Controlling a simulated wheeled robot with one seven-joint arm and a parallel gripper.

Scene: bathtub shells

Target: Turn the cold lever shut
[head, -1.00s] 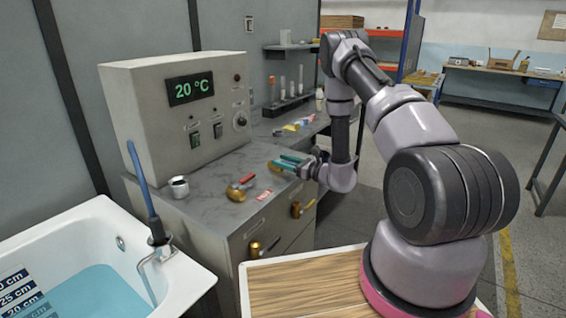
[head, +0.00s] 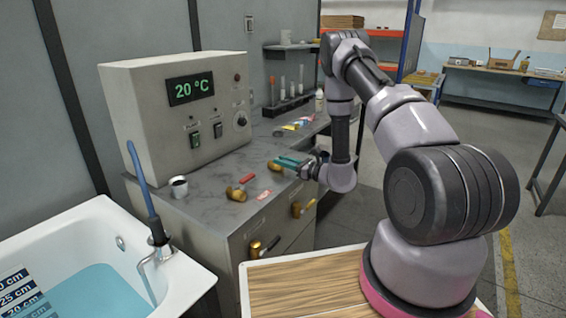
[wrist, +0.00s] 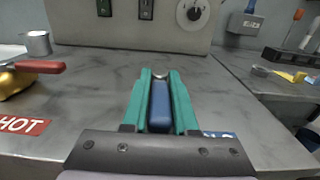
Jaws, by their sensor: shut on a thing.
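My gripper (wrist: 160,90) has teal fingers and is shut on the blue cold lever (wrist: 160,105), which lies lengthwise between them and points away from the wrist in the wrist view. In the head view my gripper (head: 286,162) is over the right part of the grey counter. The brass cold valve (head: 273,166) shows just left of the fingertips, and the fingers hide the lever there. A blue label (wrist: 219,134) is partly hidden beside the right finger in the wrist view.
The brass hot valve with a red lever (head: 247,179) stands to the left, with a red HOT label (wrist: 22,126). A metal cup (head: 179,187) and the control box (head: 175,110), reading 20 °C, are behind. The bathtub (head: 95,225) holds blue water at left.

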